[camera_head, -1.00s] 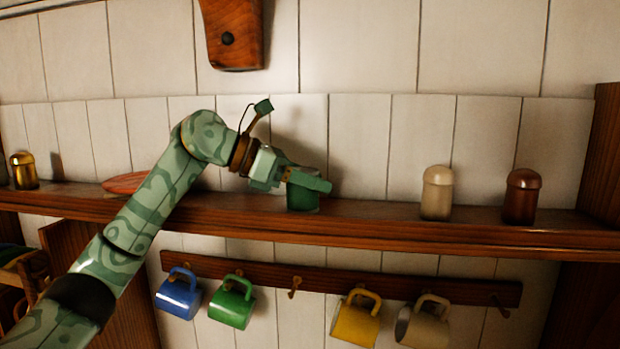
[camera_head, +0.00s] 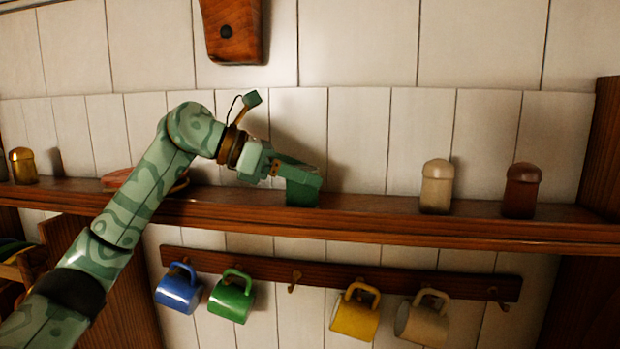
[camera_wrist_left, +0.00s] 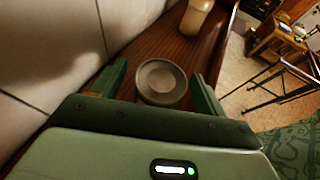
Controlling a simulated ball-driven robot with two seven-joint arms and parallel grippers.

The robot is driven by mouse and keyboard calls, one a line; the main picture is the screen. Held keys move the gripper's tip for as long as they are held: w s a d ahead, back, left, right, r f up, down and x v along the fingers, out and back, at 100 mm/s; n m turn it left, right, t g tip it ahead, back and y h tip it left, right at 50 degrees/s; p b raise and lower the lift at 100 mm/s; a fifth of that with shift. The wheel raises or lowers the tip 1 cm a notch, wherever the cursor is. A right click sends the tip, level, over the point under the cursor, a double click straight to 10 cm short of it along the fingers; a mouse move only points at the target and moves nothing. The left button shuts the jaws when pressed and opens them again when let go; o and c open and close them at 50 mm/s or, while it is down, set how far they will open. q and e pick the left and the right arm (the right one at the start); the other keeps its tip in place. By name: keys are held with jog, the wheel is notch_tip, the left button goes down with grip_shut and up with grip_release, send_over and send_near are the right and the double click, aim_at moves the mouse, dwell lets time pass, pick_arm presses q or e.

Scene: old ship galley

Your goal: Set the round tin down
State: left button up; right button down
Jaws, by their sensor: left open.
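The round tin (camera_head: 302,197) stands upright on the wooden wall shelf and looks dark green from the side. In the left wrist view its round greyish top (camera_wrist_left: 160,80) lies between the two fingers, with gaps on both sides. My left gripper (camera_head: 306,175) is open around the upper part of the tin, and its near finger hides part of it. My right gripper is not in view.
On the shelf (camera_head: 380,221), a cream shaker (camera_head: 437,186) and a brown one (camera_head: 521,190) stand right of the tin, with free room between. A brass shaker (camera_head: 23,166) is far left. Several mugs hang below, including a yellow one (camera_head: 354,316).

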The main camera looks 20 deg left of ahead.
pick_arm(q)
jog(key=b+v, duration=0.1)
jog(key=v, duration=0.9)
jog(key=shift+f, duration=0.15)
